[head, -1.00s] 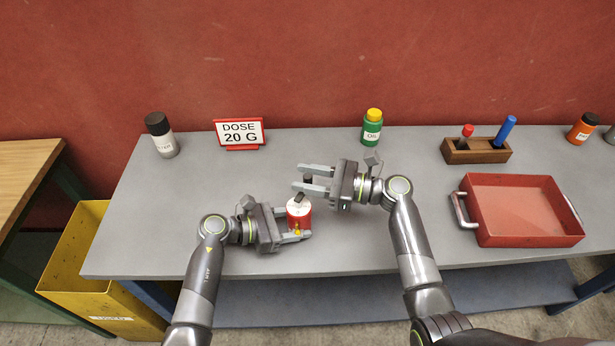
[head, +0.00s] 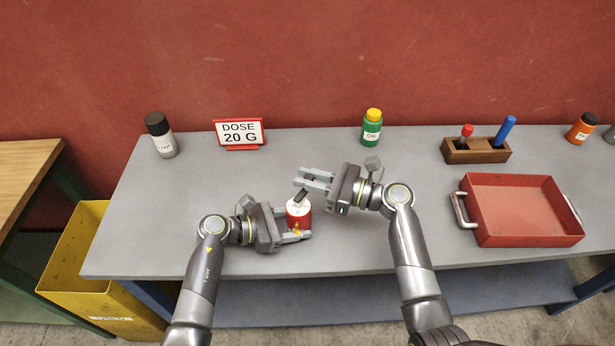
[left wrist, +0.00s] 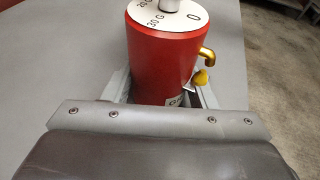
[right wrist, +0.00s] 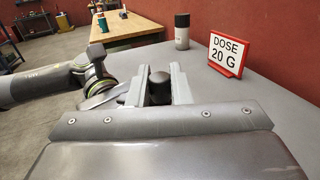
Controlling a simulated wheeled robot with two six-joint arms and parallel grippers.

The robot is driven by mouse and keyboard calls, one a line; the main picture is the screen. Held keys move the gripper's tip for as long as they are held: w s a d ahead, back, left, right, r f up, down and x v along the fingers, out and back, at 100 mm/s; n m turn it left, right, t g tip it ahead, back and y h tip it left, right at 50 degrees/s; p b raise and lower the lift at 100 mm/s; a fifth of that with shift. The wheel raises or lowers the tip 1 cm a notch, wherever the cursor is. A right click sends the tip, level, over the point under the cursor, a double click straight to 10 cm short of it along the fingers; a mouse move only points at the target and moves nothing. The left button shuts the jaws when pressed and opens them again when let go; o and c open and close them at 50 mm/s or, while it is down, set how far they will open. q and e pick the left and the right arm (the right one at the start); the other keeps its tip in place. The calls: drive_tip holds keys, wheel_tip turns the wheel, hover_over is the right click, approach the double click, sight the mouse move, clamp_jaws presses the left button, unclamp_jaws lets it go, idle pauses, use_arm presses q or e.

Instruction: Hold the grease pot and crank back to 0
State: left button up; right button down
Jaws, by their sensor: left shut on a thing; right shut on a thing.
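The red grease pot (head: 299,216) stands on the grey bench with a white dial top. In the left wrist view the pot (left wrist: 165,62) shows dial marks 0, 30 G and a partly cut mark, plus a gold spout (left wrist: 207,54) with a yellow tip. My left gripper (head: 297,236) is shut around the pot's lower body. The crank (head: 300,195) rises from the dial toward my right gripper (head: 313,178). In the right wrist view my right gripper is shut on the crank's dark knob (right wrist: 158,88). The dial mark under the crank is unclear.
A "DOSE 20 G" sign (head: 240,132), a black-capped bottle (head: 161,136) and a green oil bottle (head: 372,128) stand behind. A wooden holder (head: 475,151) and a red tray (head: 524,211) are at right. A yellow bin (head: 78,262) is left of the bench.

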drive_tip(key=shift+s+d+f+m+t+h, duration=0.1)
drive_tip(key=shift+s+d+m+t+h, duration=0.15)
drive_tip(key=shift+m+t+h, duration=0.7)
drive_tip(key=shift+s+d+r+m+t+h, duration=0.1)
drive_tip(key=shift+s+m+t+h, duration=0.15)
drive_tip(key=shift+m+t+h, duration=0.7)
drive_tip(key=shift+s+d+f+m+t+h, duration=0.1)
drive_tip(key=shift+s+d+m+t+h, duration=0.15)
drive_tip(key=shift+m+t, duration=0.75)
drive_tip(key=shift+n+t, duration=0.3)
drive_tip(key=shift+t, duration=0.2)
drive_tip(key=c, duration=1.3)
unclamp_jaws()
drive_tip(key=shift+c, duration=0.2)
drive_tip(key=v, duration=1.2)
